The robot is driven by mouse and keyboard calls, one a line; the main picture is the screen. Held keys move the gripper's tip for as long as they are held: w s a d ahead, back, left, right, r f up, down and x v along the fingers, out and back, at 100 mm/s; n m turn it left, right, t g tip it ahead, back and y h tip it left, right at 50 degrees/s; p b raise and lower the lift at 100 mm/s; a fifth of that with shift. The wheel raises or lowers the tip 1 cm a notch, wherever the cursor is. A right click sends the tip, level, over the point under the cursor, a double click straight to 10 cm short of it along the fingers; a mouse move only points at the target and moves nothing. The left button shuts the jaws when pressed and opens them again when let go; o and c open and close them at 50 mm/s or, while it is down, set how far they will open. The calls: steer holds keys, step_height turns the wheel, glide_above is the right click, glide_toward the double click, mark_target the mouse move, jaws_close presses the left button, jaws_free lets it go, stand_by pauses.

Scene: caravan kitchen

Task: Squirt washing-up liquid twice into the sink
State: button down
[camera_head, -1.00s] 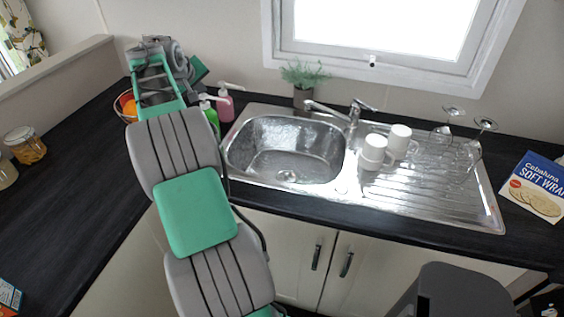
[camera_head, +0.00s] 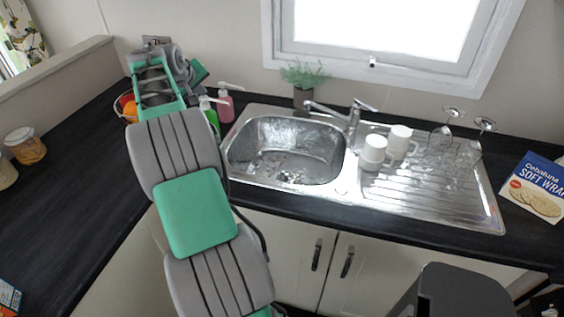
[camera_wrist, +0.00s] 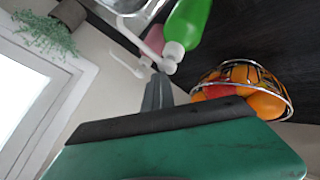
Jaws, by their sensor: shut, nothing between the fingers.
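A green bottle (camera_head: 210,112) with a white pump top stands upright on the dark worktop, left of the sink. It shows large in the wrist view (camera_wrist: 192,24), its white pump (camera_wrist: 172,54) close to my fingertips. Its label is not readable, so I cannot tell if it is the washing-up liquid. A pink pump bottle (camera_head: 226,106) stands beside it, partly hidden in the wrist view (camera_wrist: 155,40). My gripper (camera_wrist: 158,84) is shut and empty by the pump; whether it touches is unclear. In the head view my arm hides the fingers. The steel sink basin (camera_head: 260,165) is to the right.
A wire fruit bowl (camera_wrist: 283,92) sits close beside my gripper. A plant (camera_head: 303,95) and the tap (camera_head: 330,108) stand behind the basin. White mugs (camera_head: 374,152) and glasses (camera_head: 447,125) stand on the drainer. The left worktop (camera_head: 75,180) is mostly clear.

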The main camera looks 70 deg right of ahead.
mark_target(203, 98)
steer(key=shift+r, duration=0.15)
step_height(203, 98, up, 6)
steer(key=p, duration=0.5)
steer(key=shift+r+p, duration=0.1)
steer(key=shift+p, duration=0.2)
stand_by(2.2)
